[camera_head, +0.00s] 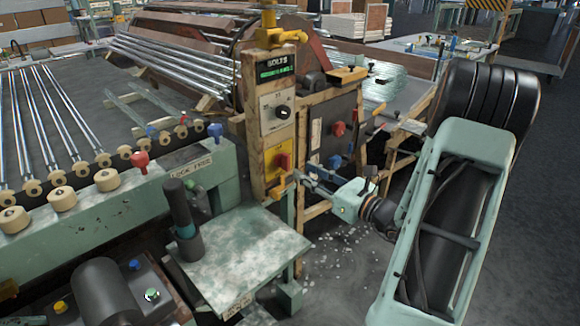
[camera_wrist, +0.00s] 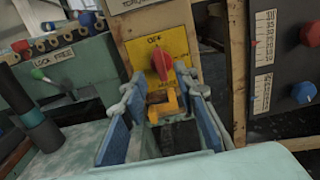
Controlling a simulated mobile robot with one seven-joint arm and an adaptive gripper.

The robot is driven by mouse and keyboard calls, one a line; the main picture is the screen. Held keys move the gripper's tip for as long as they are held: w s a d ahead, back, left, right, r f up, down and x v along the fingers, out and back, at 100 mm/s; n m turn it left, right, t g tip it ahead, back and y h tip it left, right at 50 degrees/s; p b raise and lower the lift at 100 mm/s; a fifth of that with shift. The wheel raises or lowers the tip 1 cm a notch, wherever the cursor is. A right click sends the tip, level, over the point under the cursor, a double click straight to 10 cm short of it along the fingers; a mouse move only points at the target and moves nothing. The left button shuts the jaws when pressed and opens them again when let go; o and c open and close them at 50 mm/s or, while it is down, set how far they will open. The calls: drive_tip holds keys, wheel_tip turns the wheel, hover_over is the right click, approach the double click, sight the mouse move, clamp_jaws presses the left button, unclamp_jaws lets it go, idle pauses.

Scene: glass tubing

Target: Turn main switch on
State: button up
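The main switch is a red knob (camera_head: 284,162) on a yellow plate, low on the wooden post of the control panel. In the wrist view the red knob (camera_wrist: 160,60) stands about upright, under the word OFF on the yellow plate (camera_wrist: 181,43). Lettering below the knob is too small to read. My gripper (camera_head: 297,180) is in front of the post, just below and right of the knob. In the wrist view my gripper (camera_wrist: 155,88) is open, its two blue fingers apart below the knob, with nothing held. Whether the tips touch the plate cannot be told.
An orange-yellow bracket (camera_wrist: 163,104) sticks out below the knob, between the fingers. A dark panel with a blue knob (camera_wrist: 303,92) and scales stands right of the post. A dark upright handle (camera_head: 182,220) rises from the green bench at left.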

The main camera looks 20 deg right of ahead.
sight(289, 163)
drive_tip(key=b+x, duration=0.1)
drive_tip(key=x, duration=0.5)
drive_tip(key=shift+w+a, duration=0.1)
drive_tip(key=shift+w, duration=0.3)
clamp_jaws()
